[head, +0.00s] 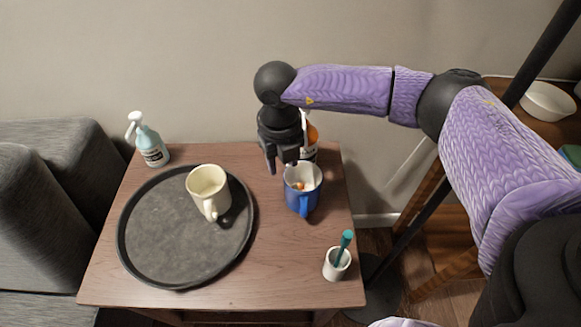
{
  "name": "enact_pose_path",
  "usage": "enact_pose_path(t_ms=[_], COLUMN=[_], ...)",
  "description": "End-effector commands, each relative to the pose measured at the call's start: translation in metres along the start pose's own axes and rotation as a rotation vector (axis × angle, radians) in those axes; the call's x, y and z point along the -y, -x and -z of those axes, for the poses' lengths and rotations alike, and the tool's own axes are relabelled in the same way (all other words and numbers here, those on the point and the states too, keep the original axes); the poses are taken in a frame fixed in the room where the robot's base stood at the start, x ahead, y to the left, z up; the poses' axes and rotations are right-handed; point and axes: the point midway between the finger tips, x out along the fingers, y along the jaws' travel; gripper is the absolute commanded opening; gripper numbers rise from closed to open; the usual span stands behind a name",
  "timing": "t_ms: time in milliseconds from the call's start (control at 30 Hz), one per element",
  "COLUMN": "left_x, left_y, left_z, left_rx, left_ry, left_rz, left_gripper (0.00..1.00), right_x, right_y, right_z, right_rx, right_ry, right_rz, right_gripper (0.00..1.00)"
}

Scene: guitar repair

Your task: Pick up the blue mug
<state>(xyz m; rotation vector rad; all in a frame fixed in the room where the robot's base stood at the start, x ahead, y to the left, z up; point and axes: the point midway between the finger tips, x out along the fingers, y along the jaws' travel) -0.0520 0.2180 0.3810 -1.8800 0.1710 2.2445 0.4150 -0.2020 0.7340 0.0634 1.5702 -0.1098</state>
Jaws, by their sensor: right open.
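A blue mug (302,194) with a pale inside stands upright on the wooden side table (278,270), right of the round tray. Its handle faces the front of the table, and something small and orange shows inside it. My right gripper (281,163) reaches in from the right and points down. It is open, with its fingers at the mug's back left rim. I cannot tell whether a finger touches the mug. My left gripper is not in view.
A dark round tray (160,265) holds a cream mug (208,190). A pump bottle (149,143) stands at the back left, and a bottle with orange (312,135) stands behind the blue mug. A white cup (336,264) with a teal item is at the front right.

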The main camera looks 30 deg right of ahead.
Motion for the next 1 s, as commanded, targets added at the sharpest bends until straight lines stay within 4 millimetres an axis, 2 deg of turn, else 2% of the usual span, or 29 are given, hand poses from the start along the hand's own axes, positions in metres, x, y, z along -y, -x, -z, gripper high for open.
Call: enact_pose_path(t_ms=[100,267,433,667,867,900,1000], left_x=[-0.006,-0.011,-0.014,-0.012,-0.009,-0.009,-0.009], left_y=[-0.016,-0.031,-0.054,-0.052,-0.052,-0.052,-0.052], left_z=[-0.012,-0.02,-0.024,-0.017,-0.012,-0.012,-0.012], left_rx=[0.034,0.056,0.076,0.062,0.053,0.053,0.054], left_ry=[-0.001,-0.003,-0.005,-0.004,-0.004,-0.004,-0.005], left_rz=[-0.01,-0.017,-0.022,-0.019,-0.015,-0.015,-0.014], left_gripper=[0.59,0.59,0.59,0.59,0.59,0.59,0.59], right_x=[-0.001,0.0,0.002,0.001,0.001,0.001,0.001], right_y=[-0.029,-0.055,-0.09,-0.087,-0.087,-0.087,-0.087], right_z=[0.001,0.001,0.002,0.002,0.002,0.002,0.002], right_rx=[-0.006,-0.005,-0.007,0.0,0.0,0.0,0.0], right_ry=[0.001,0.002,0.003,0.004,0.004,0.004,0.004], right_rz=[-0.001,-0.004,-0.004,-0.006,-0.006,-0.006,-0.007], right_gripper=[0.47,0.47,0.47,0.47,0.05,0.0,0.0])
